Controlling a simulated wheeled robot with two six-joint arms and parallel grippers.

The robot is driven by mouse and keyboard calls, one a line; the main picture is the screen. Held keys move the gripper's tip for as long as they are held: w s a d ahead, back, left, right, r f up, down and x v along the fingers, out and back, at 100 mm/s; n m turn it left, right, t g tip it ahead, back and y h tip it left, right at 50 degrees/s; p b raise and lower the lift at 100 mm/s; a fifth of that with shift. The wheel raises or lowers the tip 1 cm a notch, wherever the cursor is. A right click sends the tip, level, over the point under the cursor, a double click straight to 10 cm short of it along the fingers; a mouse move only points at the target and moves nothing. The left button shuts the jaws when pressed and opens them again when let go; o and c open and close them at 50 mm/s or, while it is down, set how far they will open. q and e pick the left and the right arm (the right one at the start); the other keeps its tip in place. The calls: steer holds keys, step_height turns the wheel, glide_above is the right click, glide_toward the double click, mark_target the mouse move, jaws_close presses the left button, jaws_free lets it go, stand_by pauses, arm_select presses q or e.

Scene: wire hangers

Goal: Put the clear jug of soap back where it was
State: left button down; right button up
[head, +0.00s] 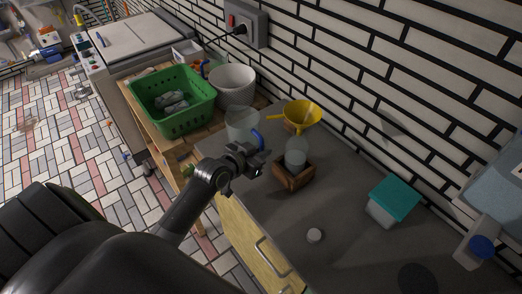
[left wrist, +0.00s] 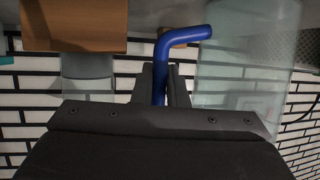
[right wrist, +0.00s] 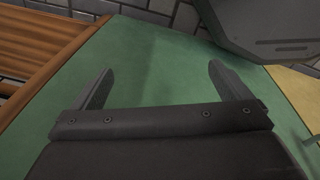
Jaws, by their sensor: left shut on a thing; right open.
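The clear jug (head: 240,122) with a blue handle (head: 258,138) is at the left end of the grey counter, by the wooden bench. My left gripper (head: 257,162) is shut on the blue handle. In the left wrist view the handle (left wrist: 182,36) runs between the fingers (left wrist: 166,84), and the see-through jug body (left wrist: 242,75) is to the right. I cannot tell whether its base touches a surface, or how much soap is inside. My right gripper (right wrist: 160,72) is open and empty over a green surface; it is not in the head view.
A wooden box (head: 293,178) holding a clear container (head: 297,151) and a yellow funnel (head: 304,113) are right of the jug. A green basket (head: 172,125) and white bucket (head: 234,86) stand behind-left. A small white cap (head: 314,235) and teal-lidded tub (head: 394,197) sit on the counter (head: 350,245).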

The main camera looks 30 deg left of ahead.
arm_select(q)
steer(key=shift+f, duration=0.15)
steer(key=c, duration=1.4)
jaws_free()
steer(key=shift+c, duration=0.2)
steer(key=shift+r, duration=0.25)
steer(key=v, duration=1.2)
steer(key=shift+b, duration=0.4)
steer(key=shift+f, duration=0.1)
